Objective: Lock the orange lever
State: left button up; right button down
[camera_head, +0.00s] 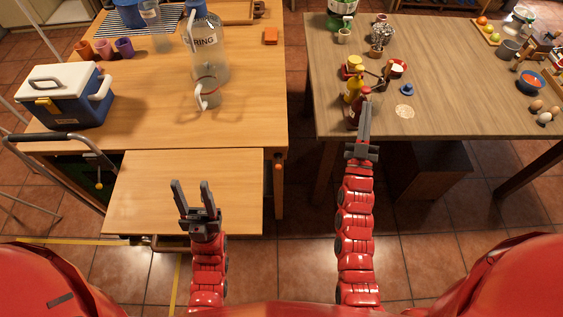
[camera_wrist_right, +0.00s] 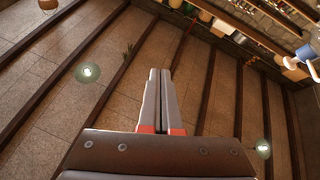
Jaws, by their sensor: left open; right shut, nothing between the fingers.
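A small orange part (camera_head: 278,167), which looks like the lever, sits on the right side of the left workbench near its front leg. It is too small to tell its position. My left gripper (camera_head: 191,184) is open and empty, over the lower front board of that bench and left of the orange part. My right gripper (camera_head: 366,104) is shut and empty, reaching up to the front edge of the right table, right of the orange part. In the right wrist view its closed fingers (camera_wrist_right: 159,75) point at the ceiling and walls, with no lever there.
The right table (camera_head: 450,115) carries bottles (camera_head: 354,88), a blue bowl (camera_head: 530,80) and eggs. A tiled floor gap lies between the two.

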jog(key=w+a+f+n+g+y+p, duration=0.2)
jog(key=w+a+f+n+g+y, duration=0.6)
jog(key=f+g, duration=0.25)
jog(key=s+a+f+n+g+y, duration=0.2)
jog(key=s+a+n+g+y, duration=0.1)
jog(key=s+a+n+g, duration=0.5)
jog(key=s+n+g, duration=0.2)
jog(key=s, duration=0.1)
jog(key=shift+s+a+n+p, duration=0.2)
jog(key=shift+s+n+p, duration=0.1)
jog(key=shift+s+p, duration=0.1)
